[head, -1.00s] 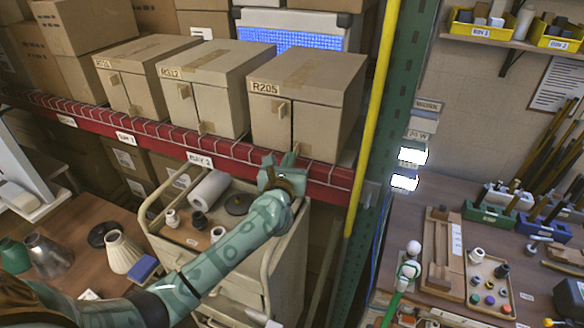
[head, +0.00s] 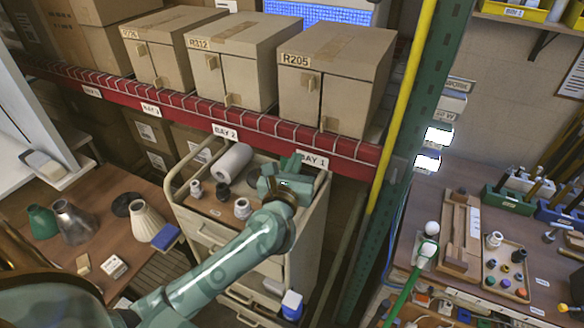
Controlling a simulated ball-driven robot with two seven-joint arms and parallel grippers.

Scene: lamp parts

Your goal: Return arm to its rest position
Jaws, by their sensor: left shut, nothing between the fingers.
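My left arm, pale green, reaches up from the bottom left in the head view. Its left gripper (head: 292,168) is shut and empty. It is over the far right part of the cart top (head: 215,205), just below the red shelf beam (head: 260,128) and beside the BAY 1 label (head: 314,160). It hides part of the cart top. The cardboard boxes R205 (head: 350,85), R312 (head: 265,70) and a third box (head: 180,55) stand on the shelf above, apart from the gripper. My right gripper does not show.
The cart holds a white roll (head: 232,163) and small sockets (head: 242,208). Left, a wooden table carries a cream shade (head: 148,222), a grey shade (head: 73,218) and a blue block (head: 166,237). A green post (head: 425,130) and yellow pole (head: 405,110) stand right, before a workbench (head: 465,285).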

